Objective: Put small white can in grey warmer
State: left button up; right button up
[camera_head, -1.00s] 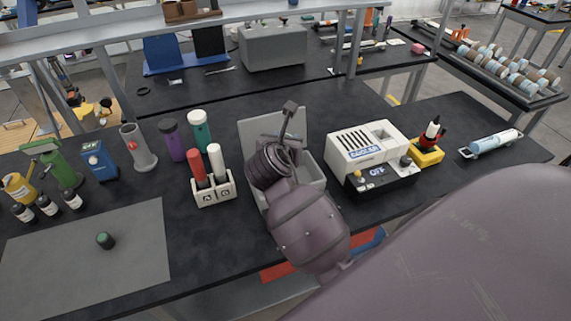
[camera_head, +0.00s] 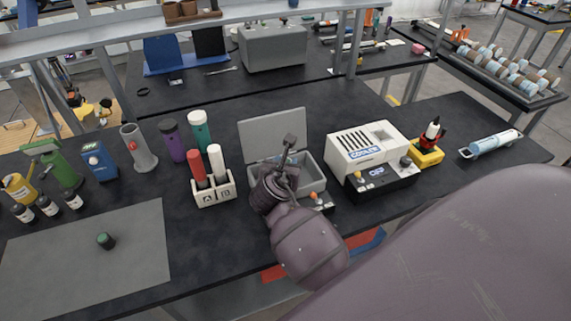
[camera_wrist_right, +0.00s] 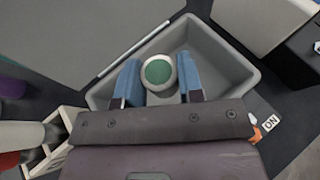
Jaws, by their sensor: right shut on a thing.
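The grey warmer (camera_head: 313,178) is an open box with its lid (camera_head: 274,131) raised at the back, in the middle of the bench. My right gripper (camera_wrist_right: 158,84) has blue fingers on either side of the small white can (camera_wrist_right: 158,72), shut on it. The can shows a green round top with a white rim. In the right wrist view the can appears over the warmer's open interior (camera_wrist_right: 220,62); its height above the floor of the box is unclear. In the head view my wrist hides the can and fingertips. My left gripper is not in view.
A white cooler (camera_head: 365,145) stands close right of the warmer. A rack with red and white tubes (camera_head: 214,192) stands to its left. A dark green-topped piece (camera_head: 105,241) sits on the grey mat (camera_head: 60,255). Bottles and tools fill the bench's left side.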

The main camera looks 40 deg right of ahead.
jog(key=shift+f, duration=0.6)
jog(key=o, duration=0.9)
jog(key=shift+r, duration=0.1)
jog(key=shift+r, duration=0.3)
jog(key=v, duration=1.2)
jog(key=shift+r, duration=0.25)
